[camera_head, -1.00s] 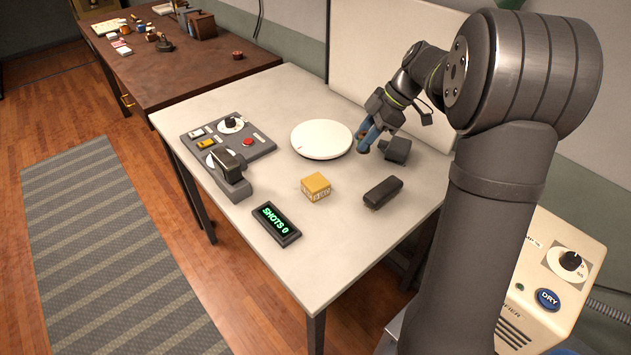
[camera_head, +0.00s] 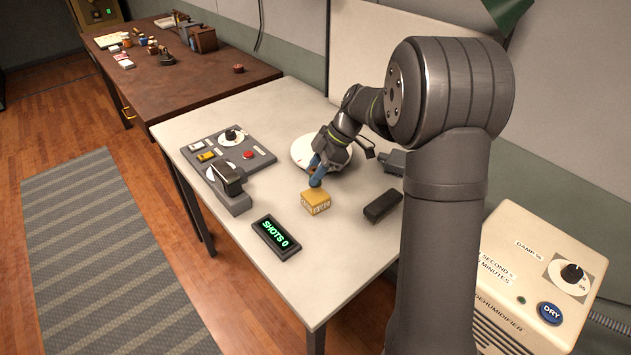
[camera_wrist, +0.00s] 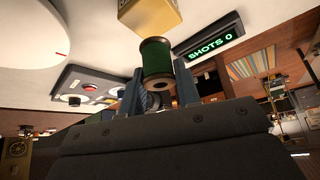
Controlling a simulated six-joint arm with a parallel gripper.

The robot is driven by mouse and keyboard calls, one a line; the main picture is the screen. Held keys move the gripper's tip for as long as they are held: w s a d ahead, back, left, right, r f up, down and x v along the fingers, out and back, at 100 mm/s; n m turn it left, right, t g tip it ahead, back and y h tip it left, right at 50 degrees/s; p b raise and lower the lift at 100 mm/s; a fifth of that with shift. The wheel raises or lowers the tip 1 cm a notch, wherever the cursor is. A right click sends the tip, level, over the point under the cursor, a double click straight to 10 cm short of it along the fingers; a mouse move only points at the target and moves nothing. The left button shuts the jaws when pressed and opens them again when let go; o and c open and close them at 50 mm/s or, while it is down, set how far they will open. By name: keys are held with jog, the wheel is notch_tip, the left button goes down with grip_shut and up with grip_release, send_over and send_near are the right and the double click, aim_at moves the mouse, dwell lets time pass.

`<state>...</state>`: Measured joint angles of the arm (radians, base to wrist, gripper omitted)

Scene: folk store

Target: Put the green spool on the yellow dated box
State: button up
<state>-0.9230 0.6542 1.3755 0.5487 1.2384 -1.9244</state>
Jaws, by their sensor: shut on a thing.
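The green spool (camera_wrist: 157,62) shows in the wrist view, with brown ends and green thread, between the blue fingers of my gripper (camera_wrist: 160,92). My gripper is shut on it. In the head view my gripper (camera_head: 316,178) is just above and behind the yellow dated box (camera_head: 316,203), and the spool cannot be made out there. The box stands on the pale table with printing on its side. In the wrist view the box (camera_wrist: 150,14) is beyond the spool and close to it; I cannot tell whether they touch.
A round white disc (camera_head: 304,151) lies behind my gripper. A black block (camera_head: 382,205) is right of the box, and the SHOTS 0 display (camera_head: 276,238) is in front left. A control panel (camera_head: 256,158) is at the left. The table's front is clear.

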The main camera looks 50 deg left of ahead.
jog(key=shift+f, duration=1.85)
jog(key=shift+f, duration=0.1)
jog(key=o, duration=0.9)
jog(key=shift+o, duration=0.2)
jog(key=v, duration=1.2)
